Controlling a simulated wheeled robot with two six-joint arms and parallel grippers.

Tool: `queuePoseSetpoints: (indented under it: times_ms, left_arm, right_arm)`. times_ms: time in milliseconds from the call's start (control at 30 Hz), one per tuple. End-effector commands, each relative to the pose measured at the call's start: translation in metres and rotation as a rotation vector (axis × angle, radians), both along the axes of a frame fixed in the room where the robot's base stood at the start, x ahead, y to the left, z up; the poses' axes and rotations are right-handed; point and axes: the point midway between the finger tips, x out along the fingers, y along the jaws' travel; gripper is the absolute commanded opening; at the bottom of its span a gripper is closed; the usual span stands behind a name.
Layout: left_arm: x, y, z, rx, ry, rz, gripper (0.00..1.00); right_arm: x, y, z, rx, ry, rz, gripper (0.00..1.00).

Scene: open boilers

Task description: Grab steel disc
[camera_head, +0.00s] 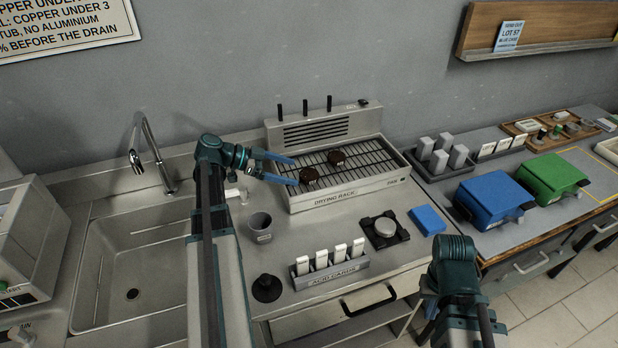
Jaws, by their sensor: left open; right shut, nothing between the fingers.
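A light grey, steel-looking disc (386,227) sits on a square black stand on the counter, right of the acid cards. Two dark brown round pieces, a nearer one (309,175) and a farther one (336,158), lie on the drying rack (345,192). My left gripper (296,172) is open at the rack's left end, its blue fingers pointing at the nearer brown piece, with nothing held. My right gripper (430,302) is low in front of the counter, partly hidden by its own arm, shut and empty.
A grey cup (260,225), a black knob-like piece (266,288) and the acid card holder (331,275) stand on the counter. A blue pad (428,220) lies right of the stand. The sink (130,265) is left; blue (492,200) and green (552,176) boxes are right.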

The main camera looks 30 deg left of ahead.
Motion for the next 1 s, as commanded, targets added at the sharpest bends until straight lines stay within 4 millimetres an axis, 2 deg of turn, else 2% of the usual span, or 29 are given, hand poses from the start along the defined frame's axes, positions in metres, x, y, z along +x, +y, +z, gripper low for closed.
queuePoseSetpoints:
  times_ms: [167, 400, 667, 1000]
  left_arm:
    - [0.010, -0.008, -0.008, 0.000, 0.000, -0.004, 1.00]
    - [0.031, -0.030, -0.023, 0.000, 0.000, -0.002, 1.00]
    - [0.033, -0.034, -0.022, -0.001, 0.001, -0.002, 1.00]
    - [0.033, -0.033, -0.022, 0.000, 0.000, -0.001, 0.41]
  right_arm:
    - [0.000, 0.000, -0.008, 0.000, 0.000, 0.000, 0.00]
    - [0.000, 0.000, -0.023, 0.000, 0.000, 0.000, 0.00]
    - [0.000, 0.000, -0.022, 0.000, 0.000, 0.000, 0.00]
    - [0.000, 0.000, -0.022, 0.000, 0.000, 0.000, 0.00]
